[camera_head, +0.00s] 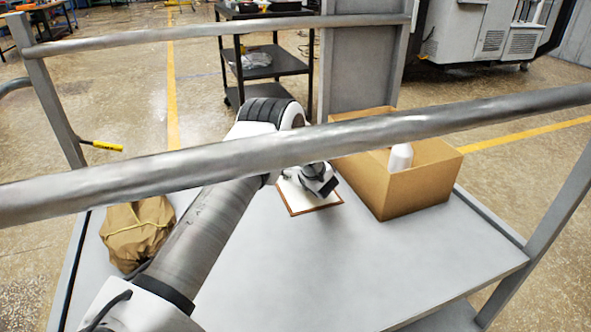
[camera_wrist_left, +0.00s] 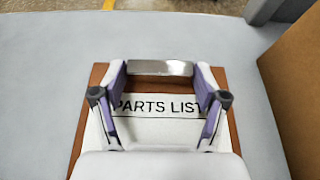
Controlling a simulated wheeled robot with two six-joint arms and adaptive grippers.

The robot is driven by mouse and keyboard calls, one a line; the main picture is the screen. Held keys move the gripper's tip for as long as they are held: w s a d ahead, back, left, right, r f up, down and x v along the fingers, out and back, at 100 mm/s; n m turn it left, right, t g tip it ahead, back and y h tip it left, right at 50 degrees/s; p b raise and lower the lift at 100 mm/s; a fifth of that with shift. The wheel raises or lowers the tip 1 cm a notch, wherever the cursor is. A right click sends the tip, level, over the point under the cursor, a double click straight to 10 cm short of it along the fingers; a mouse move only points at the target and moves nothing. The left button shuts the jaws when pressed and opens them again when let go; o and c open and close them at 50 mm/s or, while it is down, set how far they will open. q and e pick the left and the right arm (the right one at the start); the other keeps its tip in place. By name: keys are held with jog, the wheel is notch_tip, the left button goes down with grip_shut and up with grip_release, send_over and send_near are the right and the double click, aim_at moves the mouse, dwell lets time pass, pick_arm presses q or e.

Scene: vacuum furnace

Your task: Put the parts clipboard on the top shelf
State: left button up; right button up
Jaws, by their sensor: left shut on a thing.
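The parts clipboard (camera_head: 312,205) is a brown board with a white sheet. It lies flat at or just above the grey cart's upper shelf (camera_head: 290,270), left of the cardboard box; I cannot tell whether it touches the shelf. In the left wrist view the sheet reads "PARTS LIST" (camera_wrist_left: 158,106), with a metal clip (camera_wrist_left: 160,68) at its top edge. My left gripper (camera_head: 322,182) reaches down over the clipboard, its fingers (camera_wrist_left: 160,72) shut on either side of the clip. My right gripper is not in view.
An open cardboard box (camera_head: 415,190) with a white bottle (camera_head: 400,157) stands right of the clipboard. A brown wrapped bundle (camera_head: 138,232) sits at the left. A metal rail (camera_head: 450,122) crosses in front of my arm. The shelf's front middle is clear.

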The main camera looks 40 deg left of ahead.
pick_arm(q)
jog(key=o, duration=1.2)
jog(key=shift+o, duration=0.2)
notch_tip(320, 180, up, 4)
jog(key=p, duration=0.2)
send_over(308, 194)
jog(key=shift+w+a+r, duration=0.2)
jog(key=shift+w+a, duration=0.1)
jog(key=shift+w, duration=0.05)
jog(key=shift+s+d+r, duration=0.1)
jog(key=shift+s+d, duration=0.2)
jog(key=shift+d, duration=0.05)
jog(key=shift+a+b, duration=0.1)
jog(key=shift+b, duration=0.25)
